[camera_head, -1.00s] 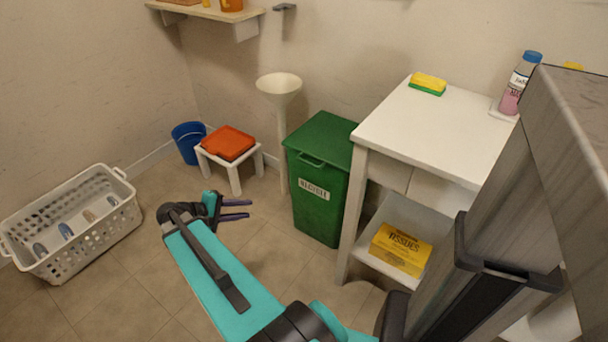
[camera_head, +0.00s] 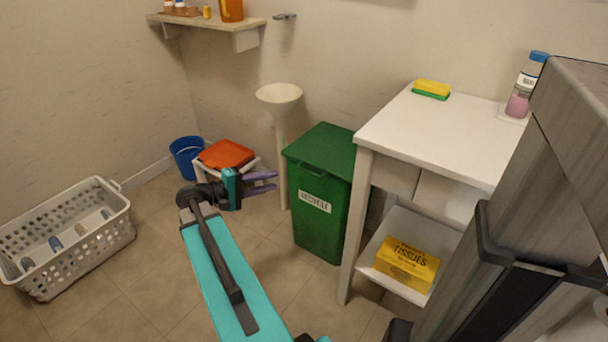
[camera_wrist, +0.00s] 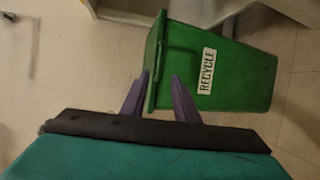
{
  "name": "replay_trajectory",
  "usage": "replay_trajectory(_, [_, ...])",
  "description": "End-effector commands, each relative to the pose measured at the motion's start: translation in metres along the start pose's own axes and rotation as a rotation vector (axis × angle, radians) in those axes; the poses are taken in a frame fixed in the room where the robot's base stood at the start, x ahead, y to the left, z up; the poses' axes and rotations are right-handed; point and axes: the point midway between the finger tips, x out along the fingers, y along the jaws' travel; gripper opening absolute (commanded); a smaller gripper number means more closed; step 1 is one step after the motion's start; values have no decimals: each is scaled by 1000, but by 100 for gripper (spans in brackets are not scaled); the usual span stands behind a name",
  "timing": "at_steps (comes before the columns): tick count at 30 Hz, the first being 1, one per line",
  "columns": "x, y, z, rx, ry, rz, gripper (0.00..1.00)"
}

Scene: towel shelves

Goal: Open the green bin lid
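The green bin (camera_head: 322,208) with a white RECYCLE label stands on the floor beside the white table. Its green lid (camera_head: 325,147) lies shut on top in the head view. My gripper (camera_head: 275,182) is left of the bin, a little below lid height in the picture, its purple fingers pointing right toward it. In the wrist view the fingers (camera_wrist: 158,98) are spread apart with nothing seen held between them. The bin (camera_wrist: 222,75) appears turned sideways there, with the lid edge (camera_wrist: 155,60) just beyond the fingertips. Whether they touch it cannot be told.
The white table (camera_head: 425,140) stands close on the bin's right, with a yellow tissue box (camera_head: 407,264) on its lower shelf. A white funnel-topped stand (camera_head: 279,95) is behind the bin. A small stool (camera_head: 254,166) and a white basket (camera_head: 75,259) are left. Floor in front is clear.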

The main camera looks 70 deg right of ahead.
Motion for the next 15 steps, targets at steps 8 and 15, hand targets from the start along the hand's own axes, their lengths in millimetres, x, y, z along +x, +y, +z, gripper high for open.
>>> replay_trajectory(8, [15,-1,0,0,-2,-1,28])
replay_trajectory(15, [43,-2,0,-1,-3,0,28])
